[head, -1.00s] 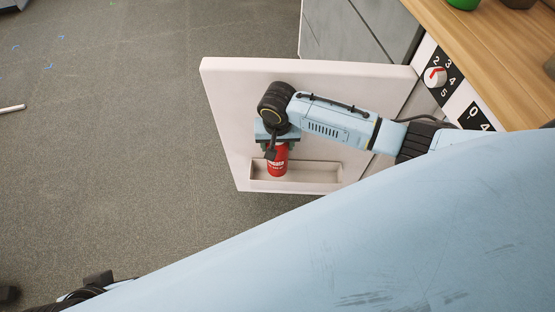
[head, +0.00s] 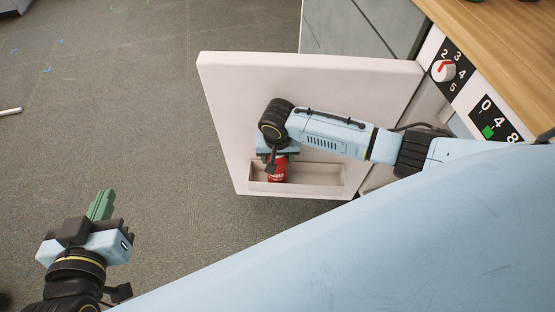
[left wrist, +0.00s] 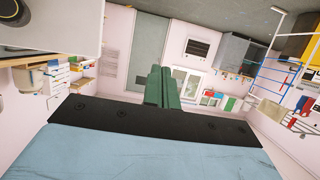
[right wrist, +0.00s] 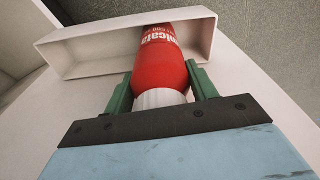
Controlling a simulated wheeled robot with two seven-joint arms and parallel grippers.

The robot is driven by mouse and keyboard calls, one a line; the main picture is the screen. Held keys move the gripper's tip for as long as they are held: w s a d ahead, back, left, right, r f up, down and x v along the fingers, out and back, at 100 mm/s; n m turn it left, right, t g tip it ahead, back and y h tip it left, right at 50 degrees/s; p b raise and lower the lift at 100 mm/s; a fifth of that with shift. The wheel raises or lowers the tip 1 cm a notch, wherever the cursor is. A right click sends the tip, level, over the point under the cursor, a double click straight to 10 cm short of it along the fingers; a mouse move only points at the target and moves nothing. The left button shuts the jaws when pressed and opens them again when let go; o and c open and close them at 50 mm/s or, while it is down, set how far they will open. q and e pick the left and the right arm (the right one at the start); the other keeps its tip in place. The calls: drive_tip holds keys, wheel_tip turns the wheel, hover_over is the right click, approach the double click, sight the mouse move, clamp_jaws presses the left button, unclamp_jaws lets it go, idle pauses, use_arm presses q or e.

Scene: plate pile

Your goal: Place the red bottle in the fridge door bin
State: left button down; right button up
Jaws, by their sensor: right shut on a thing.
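The red bottle (head: 277,170) is upright at the door bin (head: 316,180) on the inside of the open white fridge door (head: 310,85). Its lower part is inside the bin's walls. In the right wrist view the red bottle (right wrist: 158,65) has a white cap and white lettering, and its far end is within the bin (right wrist: 95,50). My right gripper (right wrist: 160,85) is shut on the bottle near its cap. In the head view my right gripper (head: 277,152) is above the bin. My left gripper (head: 101,205) is shut and empty, away from the door; its green fingers touch in the left wrist view (left wrist: 162,85).
The grey floor (head: 120,120) at the left is mostly clear. Shelves and a blue rack (left wrist: 280,75) show far off in the left wrist view.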

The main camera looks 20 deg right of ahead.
drive_tip(key=shift+f, duration=0.45)
use_arm(q)
drive_tip(key=shift+w+d+r+t, duration=0.2)
drive_tip(key=shift+r+t, duration=0.2)
drive_tip(key=shift+r, duration=0.25)
drive_tip(key=shift+w+d+r+t, duration=0.1)
drive_tip(key=shift+w+r+t, duration=0.1)
drive_tip(key=shift+r+t, duration=0.3)
use_arm(e)
drive_tip(key=o, duration=1.7)
drive_tip(key=shift+f, duration=0.2)
drive_tip(key=shift+r, duration=0.15)
